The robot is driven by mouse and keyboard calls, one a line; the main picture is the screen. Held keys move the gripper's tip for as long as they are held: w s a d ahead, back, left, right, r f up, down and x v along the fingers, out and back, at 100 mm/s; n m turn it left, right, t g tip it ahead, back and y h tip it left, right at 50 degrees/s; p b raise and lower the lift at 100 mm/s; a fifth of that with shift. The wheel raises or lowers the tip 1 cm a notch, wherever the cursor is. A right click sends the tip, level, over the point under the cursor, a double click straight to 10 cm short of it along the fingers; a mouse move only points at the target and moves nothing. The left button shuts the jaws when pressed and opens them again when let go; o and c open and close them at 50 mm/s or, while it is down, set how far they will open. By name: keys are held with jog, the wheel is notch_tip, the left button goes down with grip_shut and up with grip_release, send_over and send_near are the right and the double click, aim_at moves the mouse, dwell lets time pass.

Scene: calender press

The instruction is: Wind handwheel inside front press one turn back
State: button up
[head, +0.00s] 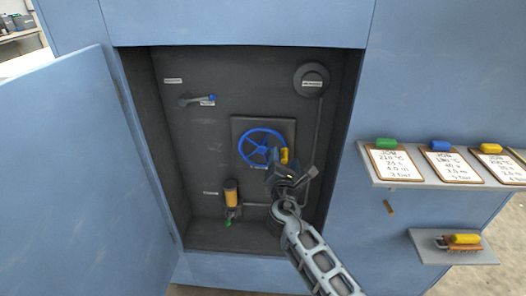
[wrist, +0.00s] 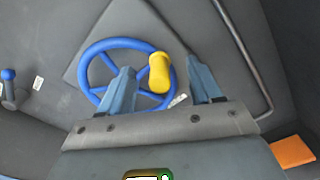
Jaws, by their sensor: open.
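The blue handwheel (head: 260,147) is mounted on a dark square plate on the back wall of the open press compartment. It also shows in the wrist view (wrist: 97,49), with several spokes and a yellow crank knob (wrist: 160,73) sticking out near its rim on the right. In the head view the yellow knob (head: 284,156) is at the wheel's lower right. My gripper (wrist: 160,84) is open, with one finger on each side of the knob in the picture. I cannot tell whether either finger touches it. My gripper hides the lower right of the wheel in the head view.
The blue door (head: 85,170) stands open on the left. Inside are a small blue-tipped lever (head: 197,100), a round dark fitting (head: 311,79), a pipe and an amber cylinder (head: 231,194). A shelf (head: 450,176) with clipboards juts out on the right, above a lower shelf (head: 470,257).

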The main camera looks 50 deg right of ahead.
jog(key=v, duration=0.7)
jog(key=shift+p, duration=0.4)
jog(key=shift+s+a+f, duration=0.1)
jog(key=s+a+f+m+t+y, duration=0.1)
jog(key=s+a+f+m+y, duration=0.3)
jog(key=s+a, duration=0.45)
jog(key=s+a+f+m+t+y, duration=0.1)
jog(key=s+a+f+m+y, duration=0.2)
jog(key=s+a+y, duration=0.55)
jog(key=s+a+r+m+t+y, duration=0.1)
jog(key=s+a+r+m, duration=0.2)
jog(key=s+r+m, duration=0.3)
jog(key=s+a+r+m, duration=0.3)
jog(key=s+r+m, duration=0.3)
jog(key=s+r, duration=0.4)
jog(key=shift+s+a+t+y, duration=0.25)
jog(key=shift+a+t+y, duration=0.05)
jog(key=shift+t+y, duration=0.1)
jog(key=shift+f, duration=0.1)
jog(key=shift+c, duration=0.2)
